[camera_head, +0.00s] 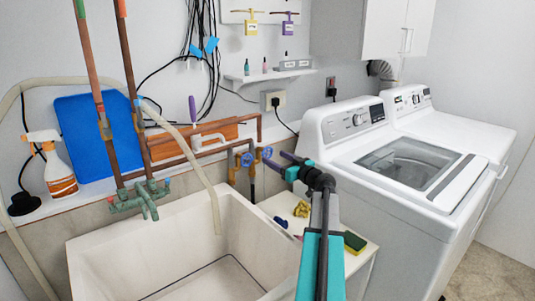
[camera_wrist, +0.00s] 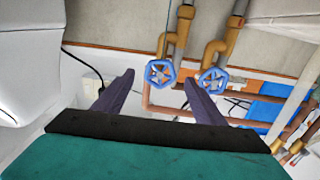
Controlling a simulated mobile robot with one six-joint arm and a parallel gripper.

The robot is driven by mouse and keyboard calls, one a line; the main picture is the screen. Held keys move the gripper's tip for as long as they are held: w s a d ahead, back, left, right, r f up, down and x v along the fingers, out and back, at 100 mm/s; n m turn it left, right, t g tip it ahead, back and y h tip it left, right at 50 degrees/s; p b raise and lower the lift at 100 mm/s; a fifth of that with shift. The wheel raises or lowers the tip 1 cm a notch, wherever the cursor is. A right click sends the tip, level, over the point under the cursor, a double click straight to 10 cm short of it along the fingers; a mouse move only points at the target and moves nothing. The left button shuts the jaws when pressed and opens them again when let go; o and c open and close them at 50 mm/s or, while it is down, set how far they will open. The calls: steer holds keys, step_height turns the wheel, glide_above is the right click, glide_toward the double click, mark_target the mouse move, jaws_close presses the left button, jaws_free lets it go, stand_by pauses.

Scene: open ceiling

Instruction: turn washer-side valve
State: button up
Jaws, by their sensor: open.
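Two blue round valve handles sit on copper pipes behind the sink. The washer-side valve (camera_head: 267,153) is the right one in the head view and the left one in the wrist view (camera_wrist: 160,72). The other valve (camera_head: 247,160) is beside it, on the right in the wrist view (camera_wrist: 212,80). My gripper (camera_head: 275,160) is open, with its dark purple fingers pointing at the washer-side valve. In the wrist view my gripper (camera_wrist: 158,78) has a fingertip on either side of that handle. I cannot tell whether either finger touches it.
The white sink (camera_head: 165,255) lies left of my arm. The washer (camera_head: 400,170) stands to the right. A small counter (camera_head: 355,262) holds a sponge (camera_head: 354,242) and a yellow item (camera_head: 302,209). A beige hose (camera_head: 205,180) hangs into the sink.

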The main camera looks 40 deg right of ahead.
mark_target(268, 154)
steer(key=shift+w+d+p, duration=0.15)
steer(key=shift+w+p, duration=0.15)
steer(key=shift+w, duration=1.15)
steer(key=shift+w+d+p, duration=0.15)
steer(key=shift+w+p, duration=0.1)
steer(key=shift+w, duration=1.2)
steer(key=c, duration=1)
